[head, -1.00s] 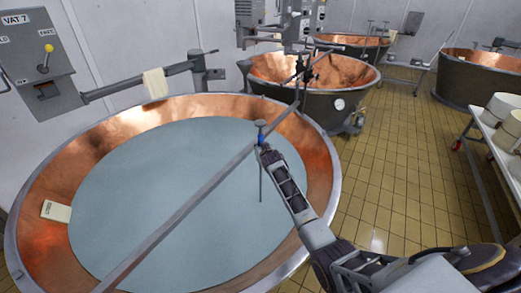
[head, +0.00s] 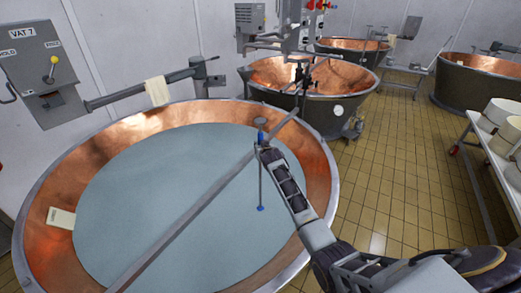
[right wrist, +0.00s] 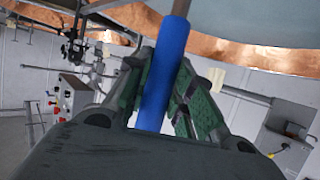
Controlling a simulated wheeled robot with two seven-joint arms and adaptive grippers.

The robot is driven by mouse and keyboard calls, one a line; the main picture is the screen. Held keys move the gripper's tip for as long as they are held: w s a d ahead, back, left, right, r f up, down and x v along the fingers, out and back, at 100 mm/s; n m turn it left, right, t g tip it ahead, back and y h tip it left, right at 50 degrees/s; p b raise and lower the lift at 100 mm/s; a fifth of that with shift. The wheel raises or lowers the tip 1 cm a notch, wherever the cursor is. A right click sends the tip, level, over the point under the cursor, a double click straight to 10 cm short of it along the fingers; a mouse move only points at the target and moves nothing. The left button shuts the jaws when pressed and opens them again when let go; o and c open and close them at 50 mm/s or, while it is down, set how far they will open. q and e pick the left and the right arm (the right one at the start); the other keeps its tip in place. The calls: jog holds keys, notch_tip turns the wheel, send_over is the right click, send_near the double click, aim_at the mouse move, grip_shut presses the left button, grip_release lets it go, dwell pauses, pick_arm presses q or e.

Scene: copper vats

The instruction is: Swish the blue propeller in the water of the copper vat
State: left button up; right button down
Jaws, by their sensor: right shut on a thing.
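The copper vat (head: 318,178) fills the left and middle of the head view, holding pale grey-blue water (head: 150,185). My right gripper (head: 262,146) is shut on the blue grip of the propeller (head: 261,137). The propeller hangs upright over the vat's right part, with a grey disc on top, a thin shaft and a small blue lower end. That end shows against the water; I cannot tell whether it touches the surface. In the right wrist view the blue grip (right wrist: 164,75) lies between the green-padded fingers. My left gripper is not in view.
A grey bar (head: 190,215) crosses above the vat, close to the propeller. A cream cloth (head: 157,92) hangs on a wall arm. A pale block (head: 61,218) is at the vat's left wall. More copper vats (head: 310,85) and a white table (head: 500,150) stand beyond.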

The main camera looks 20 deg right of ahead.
notch_tip(320, 180, up, 32)
jog(key=shift+f, duration=0.15)
dwell(1.7)
dwell(1.6)
